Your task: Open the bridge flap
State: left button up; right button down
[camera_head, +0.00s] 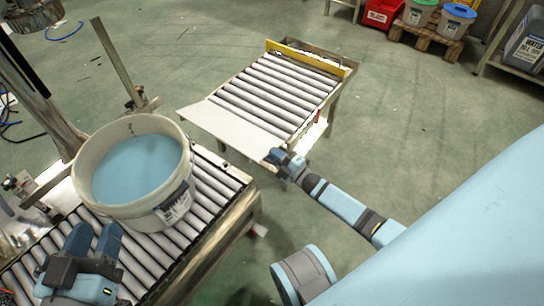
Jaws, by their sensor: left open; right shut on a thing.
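The bridge flap (226,126) is a pale flat plate at the near end of the far roller conveyor. It sticks out toward the near conveyor and looks about level, though its exact tilt is hard to judge. My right gripper (280,160) is shut on the flap's near right corner; its fingers partly hide that corner. My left gripper (92,240) is open and empty at the lower left, above the near rollers and just in front of the bucket.
A white bucket of blue liquid (138,170) stands on the near roller conveyor (212,200). The far conveyor's rollers (275,92) are empty, with a yellow bar (305,58) across its far end. A gap of floor separates the conveyors. Bins (420,12) stand at the back right.

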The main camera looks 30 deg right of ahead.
pick_arm(q)
jog(key=shift+r, duration=0.1)
pick_arm(e)
jog(key=shift+d+r, duration=0.15)
jog(key=shift+d, duration=0.15)
jog(key=c, duration=1.2)
grip_release()
jog(key=shift+a, duration=0.1)
pick_arm(q)
jog(key=r+p, duration=0.1)
jog(key=s+n+p, duration=0.1)
jog(key=p, duration=0.1)
jog(key=shift+s+d+r, duration=0.1)
jog(key=shift+d+r, duration=0.2)
jog(key=shift+r, duration=0.05)
pick_arm(e)
jog(key=v, duration=1.4)
